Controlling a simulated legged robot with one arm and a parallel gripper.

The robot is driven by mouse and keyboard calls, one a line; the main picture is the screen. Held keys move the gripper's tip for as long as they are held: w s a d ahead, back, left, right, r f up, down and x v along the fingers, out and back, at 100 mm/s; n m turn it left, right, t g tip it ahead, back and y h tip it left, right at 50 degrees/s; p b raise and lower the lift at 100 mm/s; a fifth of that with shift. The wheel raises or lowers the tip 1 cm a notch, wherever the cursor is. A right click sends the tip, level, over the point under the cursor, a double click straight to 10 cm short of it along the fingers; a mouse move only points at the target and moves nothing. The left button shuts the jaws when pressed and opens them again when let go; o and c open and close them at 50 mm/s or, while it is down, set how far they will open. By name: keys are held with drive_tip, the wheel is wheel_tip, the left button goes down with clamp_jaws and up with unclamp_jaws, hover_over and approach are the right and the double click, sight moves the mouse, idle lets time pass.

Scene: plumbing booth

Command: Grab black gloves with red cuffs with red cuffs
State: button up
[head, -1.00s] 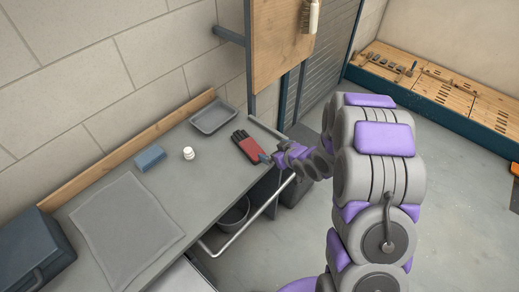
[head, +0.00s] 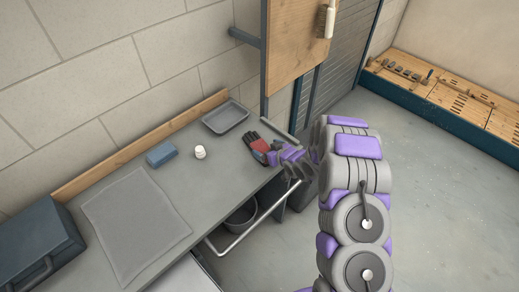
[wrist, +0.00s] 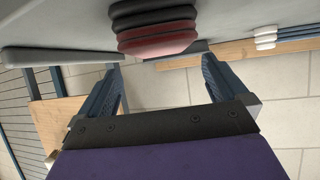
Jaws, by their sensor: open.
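The black gloves with red cuffs lie on the grey workbench (head: 215,165), near its right end. In the head view the gloves (head: 253,138) show their black fingers pointing up and left, with the red cuff towards my gripper. My gripper (head: 271,157) is at the cuff end and hides part of it. In the wrist view the gloves (wrist: 155,28) are at the top centre, beyond the fingertips. My gripper (wrist: 162,66) is open there, with one blue finger on each side and nothing between them. I cannot tell whether it touches the cuff.
A grey tray (head: 226,117) lies behind the gloves. A white cap-like item (head: 200,152), a blue block (head: 160,154), a grey mat (head: 135,222) and a blue case (head: 36,250) are further left. A metal rail (head: 250,228) runs along the bench front. A wooden board (head: 292,45) stands behind.

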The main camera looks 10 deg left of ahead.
sight(259, 145)
drive_tip(key=shift+w+f, duration=0.1)
drive_tip(key=shift+w, duration=0.15)
drive_tip(key=shift+a+x, duration=0.25)
drive_tip(key=shift+x, duration=2.55)
drive_tip(key=shift+s, duration=0.2)
drive_tip(key=shift+d, duration=0.1)
drive_tip(key=shift+d, duration=0.1)
drive_tip(key=c, duration=1.1)
